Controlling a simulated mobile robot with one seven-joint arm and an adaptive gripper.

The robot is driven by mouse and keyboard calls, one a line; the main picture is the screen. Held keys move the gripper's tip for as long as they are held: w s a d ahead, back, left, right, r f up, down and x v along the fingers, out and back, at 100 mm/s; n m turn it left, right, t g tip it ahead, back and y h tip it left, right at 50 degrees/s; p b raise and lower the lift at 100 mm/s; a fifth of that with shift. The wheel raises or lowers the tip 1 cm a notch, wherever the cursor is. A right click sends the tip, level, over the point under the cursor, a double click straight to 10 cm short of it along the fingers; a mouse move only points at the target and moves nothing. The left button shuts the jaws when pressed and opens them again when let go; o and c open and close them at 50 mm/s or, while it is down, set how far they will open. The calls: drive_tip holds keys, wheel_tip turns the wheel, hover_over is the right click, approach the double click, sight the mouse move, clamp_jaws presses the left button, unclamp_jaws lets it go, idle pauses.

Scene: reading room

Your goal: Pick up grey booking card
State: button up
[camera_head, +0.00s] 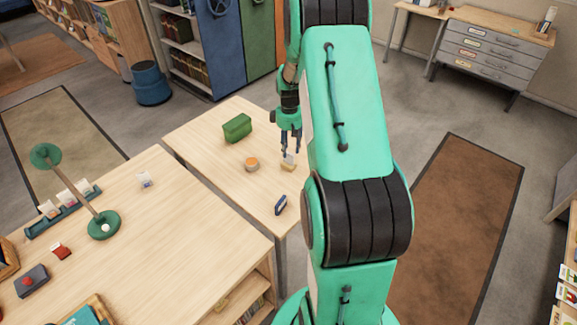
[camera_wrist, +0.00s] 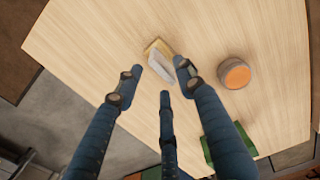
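The grey booking card (camera_head: 289,159) stands tilted in a small wooden holder (camera_head: 287,168) on the far table (camera_head: 215,170). In the wrist view, the pale grey card (camera_wrist: 160,66) leans against the tan holder (camera_wrist: 158,47). My gripper (camera_head: 291,148) points down just above the card in the head view. In the wrist view, my gripper (camera_wrist: 160,74) has its dark blue fingers spread, with the card beyond and between the tips. It looks open and empty, and I see no contact with the card.
A grey round tin with an orange top (camera_head: 251,164) and a green box (camera_head: 237,129) stand near the card. A small dark blue object (camera_head: 281,205) is nearer the front. The nearer desk (camera_head: 180,235) holds a green lamp (camera_head: 104,225) and a card rack (camera_head: 64,214).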

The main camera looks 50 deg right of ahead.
sight(289, 155)
drive_tip(key=shift+w+f+b, duration=0.1)
drive_tip(key=shift+f+b, duration=0.8)
drive_tip(key=shift+f, duration=1.7)
clamp_jaws()
